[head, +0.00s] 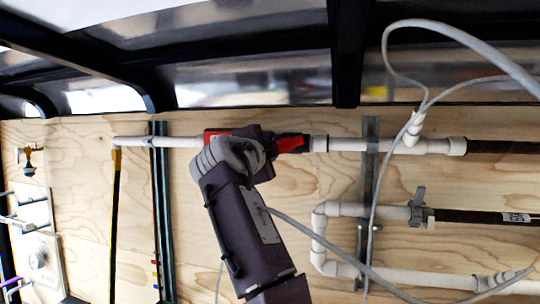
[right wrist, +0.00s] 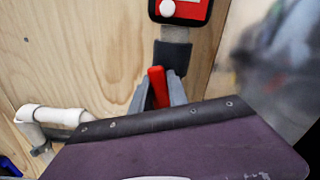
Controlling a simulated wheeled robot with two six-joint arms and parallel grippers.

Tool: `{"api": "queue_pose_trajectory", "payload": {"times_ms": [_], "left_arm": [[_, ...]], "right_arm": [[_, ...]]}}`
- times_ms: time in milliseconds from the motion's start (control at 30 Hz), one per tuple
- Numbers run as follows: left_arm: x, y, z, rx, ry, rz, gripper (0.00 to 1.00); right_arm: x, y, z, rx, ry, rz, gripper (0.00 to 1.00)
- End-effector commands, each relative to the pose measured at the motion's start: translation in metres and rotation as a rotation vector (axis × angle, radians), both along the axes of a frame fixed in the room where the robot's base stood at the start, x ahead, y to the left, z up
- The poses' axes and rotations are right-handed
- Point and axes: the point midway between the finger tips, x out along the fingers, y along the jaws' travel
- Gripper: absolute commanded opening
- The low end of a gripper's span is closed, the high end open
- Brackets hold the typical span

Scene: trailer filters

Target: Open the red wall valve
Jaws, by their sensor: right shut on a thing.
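The red wall valve (head: 292,144) sits in line with the upper white pipe on the wooden wall in the head view. Red shows on both sides of my right wrist, which covers the valve's middle. In the right wrist view, a red handle (right wrist: 157,88) stands between the grey fingers of my right gripper (right wrist: 159,93), which is shut on it. A red plate with a white round knob in a black frame (right wrist: 183,10) is above it in that view. The fingers are hidden in the head view. My left gripper is not in view.
The upper white pipe (head: 350,144) runs along the wall past metal struts (head: 369,185). A lower pipe loop (head: 319,240) is at right, and a loose grey cable (head: 372,230) hangs in front. A yellow-black strip (head: 115,200) is at left.

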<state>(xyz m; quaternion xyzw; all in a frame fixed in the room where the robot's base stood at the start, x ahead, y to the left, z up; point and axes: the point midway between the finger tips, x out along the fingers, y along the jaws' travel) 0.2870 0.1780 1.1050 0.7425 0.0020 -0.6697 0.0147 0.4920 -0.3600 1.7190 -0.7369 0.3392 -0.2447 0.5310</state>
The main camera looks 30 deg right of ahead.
Motion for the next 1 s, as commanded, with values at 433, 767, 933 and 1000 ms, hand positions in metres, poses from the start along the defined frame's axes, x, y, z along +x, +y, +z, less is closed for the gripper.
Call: {"api": "queue_pose_trajectory", "payload": {"times_ms": [433, 767, 933, 1000], "left_arm": [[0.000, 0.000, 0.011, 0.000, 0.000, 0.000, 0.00], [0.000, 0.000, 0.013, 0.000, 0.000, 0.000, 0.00], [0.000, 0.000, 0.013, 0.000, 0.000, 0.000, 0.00], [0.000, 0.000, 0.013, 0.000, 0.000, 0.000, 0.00]], "right_arm": [[0.002, 0.001, 0.013, 0.178, -0.205, -0.001, 0.00], [0.002, 0.001, 0.015, 0.220, -0.253, -0.002, 0.00], [0.002, 0.001, 0.015, 0.223, -0.257, -0.002, 0.00], [0.002, 0.001, 0.015, 0.222, -0.257, -0.001, 0.00]]}}
